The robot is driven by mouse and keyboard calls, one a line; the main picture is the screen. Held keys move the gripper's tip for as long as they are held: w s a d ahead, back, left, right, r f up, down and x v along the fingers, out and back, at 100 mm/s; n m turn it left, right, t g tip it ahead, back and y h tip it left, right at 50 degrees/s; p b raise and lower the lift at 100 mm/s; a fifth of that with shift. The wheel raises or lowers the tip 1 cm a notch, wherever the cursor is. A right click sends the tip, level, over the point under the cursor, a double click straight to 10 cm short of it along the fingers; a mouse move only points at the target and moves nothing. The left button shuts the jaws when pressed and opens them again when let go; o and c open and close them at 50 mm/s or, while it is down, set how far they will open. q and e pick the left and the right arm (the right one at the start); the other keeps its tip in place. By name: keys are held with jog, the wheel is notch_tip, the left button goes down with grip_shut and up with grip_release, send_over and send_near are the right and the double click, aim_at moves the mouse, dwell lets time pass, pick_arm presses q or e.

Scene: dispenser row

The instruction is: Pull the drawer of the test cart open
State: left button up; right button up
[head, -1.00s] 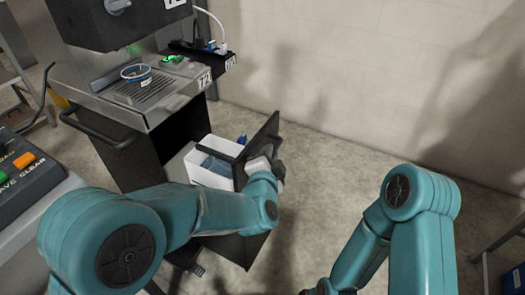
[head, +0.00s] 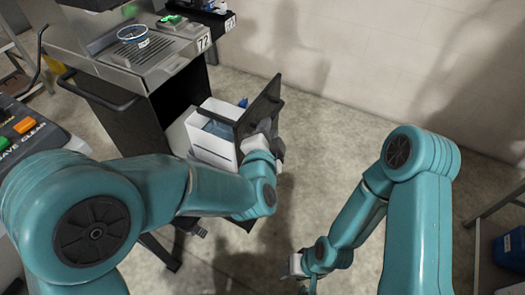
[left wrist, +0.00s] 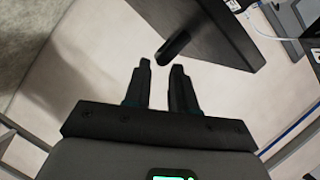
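The test cart (head: 128,125) stands at left centre in the head view, a dark body under a metal top. Its drawer stands pulled out, with a dark front panel (head: 262,104) and a white bin inside (head: 207,150). My left gripper (head: 277,148) is close to the outer side of this front, partly hidden by my wrist. In the left wrist view its two dark fingers (left wrist: 161,66) are apart with nothing between them. The dark drawer handle (left wrist: 173,47) lies just beyond the fingertips, apart from them. My right gripper (head: 297,267) is low in the head view, its fingers unclear.
A scale with coloured buttons (head: 28,132) is at the left edge. A blue container (head: 511,249) is at lower right. The floor right of the drawer is clear.

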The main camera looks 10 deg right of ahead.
pick_arm(q)
jog(key=v, duration=1)
jog(key=shift+s+p, duration=0.3)
jog(key=shift+r, duration=0.1)
